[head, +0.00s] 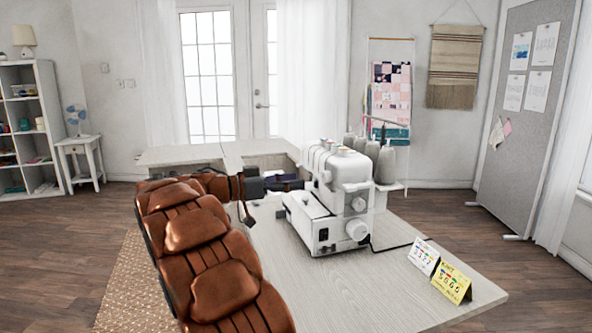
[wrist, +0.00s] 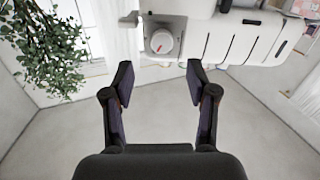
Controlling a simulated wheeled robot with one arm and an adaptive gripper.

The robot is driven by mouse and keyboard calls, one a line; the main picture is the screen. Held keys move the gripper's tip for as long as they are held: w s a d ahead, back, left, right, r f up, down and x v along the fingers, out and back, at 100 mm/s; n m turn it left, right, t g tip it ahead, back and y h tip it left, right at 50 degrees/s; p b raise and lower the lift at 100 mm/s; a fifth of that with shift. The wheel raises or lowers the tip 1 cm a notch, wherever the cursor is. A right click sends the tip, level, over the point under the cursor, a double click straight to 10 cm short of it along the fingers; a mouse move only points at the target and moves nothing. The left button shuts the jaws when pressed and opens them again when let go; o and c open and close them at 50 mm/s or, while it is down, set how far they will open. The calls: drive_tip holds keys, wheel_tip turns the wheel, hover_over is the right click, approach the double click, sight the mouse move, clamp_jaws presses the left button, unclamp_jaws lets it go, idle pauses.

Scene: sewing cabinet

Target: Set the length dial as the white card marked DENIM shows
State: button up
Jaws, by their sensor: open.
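The white sewing machine (head: 335,190) stands on the pale table. The white card (head: 424,256) stands at the table's right side, its print too small to read for sure. In the wrist view a round white dial (wrist: 161,42) with a red pointer line sits on a grey plate on the machine. I cannot read any label or scale around it. My gripper (wrist: 159,82) is open and empty, the dial ahead of its fingertips and apart from them. In the head view my gripper (head: 285,184) is at the machine's left side, partly unclear; this dial is not visible there.
A yellow card (head: 452,283) stands beside the white card. Large white knobs (head: 357,230) are on the machine's near right side, and grey thread cones (head: 386,165) stand behind it. A dark cable (head: 395,246) runs right. The front of the table (head: 330,290) is clear.

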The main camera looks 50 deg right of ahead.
sight(323, 177)
drive_tip(key=shift+x, duration=3.7)
drive_tip(key=shift+w+r, duration=0.1)
drive_tip(key=shift+w, duration=0.05)
clamp_jaws()
